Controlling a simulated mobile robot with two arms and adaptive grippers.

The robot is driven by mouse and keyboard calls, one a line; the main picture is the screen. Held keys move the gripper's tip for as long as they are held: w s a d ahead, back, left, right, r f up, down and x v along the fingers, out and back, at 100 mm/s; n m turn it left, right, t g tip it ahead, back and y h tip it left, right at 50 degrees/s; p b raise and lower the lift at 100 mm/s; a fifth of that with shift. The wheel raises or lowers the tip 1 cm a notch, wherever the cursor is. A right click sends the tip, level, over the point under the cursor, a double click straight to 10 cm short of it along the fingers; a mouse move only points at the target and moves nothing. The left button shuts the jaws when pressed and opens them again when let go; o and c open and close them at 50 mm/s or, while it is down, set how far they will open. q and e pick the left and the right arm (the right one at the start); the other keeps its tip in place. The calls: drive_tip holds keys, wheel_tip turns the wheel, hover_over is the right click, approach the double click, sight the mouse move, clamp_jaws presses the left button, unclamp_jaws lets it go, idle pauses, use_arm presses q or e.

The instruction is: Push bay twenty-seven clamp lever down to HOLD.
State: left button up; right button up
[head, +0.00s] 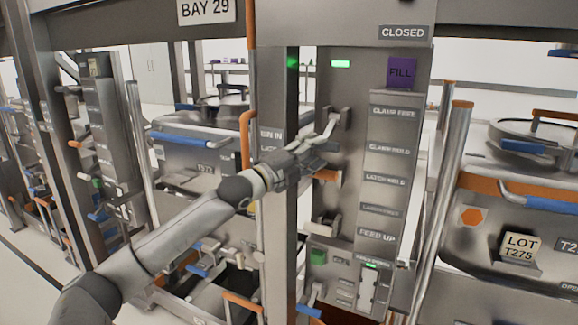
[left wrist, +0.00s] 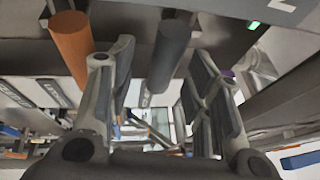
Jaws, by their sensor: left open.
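A control post carries labels that read CLAMP FREE (head: 394,112) and, below it, what looks like CLAMP HOLD (head: 390,149). A grey lever (head: 332,122) sticks out at the height between them. An orange lever (head: 327,175) lies just below, partly hidden by my left gripper (head: 318,153). That gripper is open, just under the grey lever's end. In the left wrist view a dark round grip (left wrist: 170,50) lies between the spread fingers, and an orange grip (left wrist: 72,48) is outside them on the left. I cannot tell whether the fingers touch either. No bay twenty-seven sign shows.
A BAY 29 sign (head: 206,10) hangs upper left and a CLOSED plate (head: 403,33) upper right. A purple FILL tag (head: 401,72) is on the post. An upright metal post (head: 278,200) stands close to my left arm. A bin (head: 520,215) tagged LOT T275 stands at right.

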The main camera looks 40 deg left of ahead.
use_arm(q)
drive_tip(key=v, duration=0.8)
drive_tip(key=shift+s, duration=0.3)
drive_tip(key=shift+f, duration=0.1)
idle(1.0)
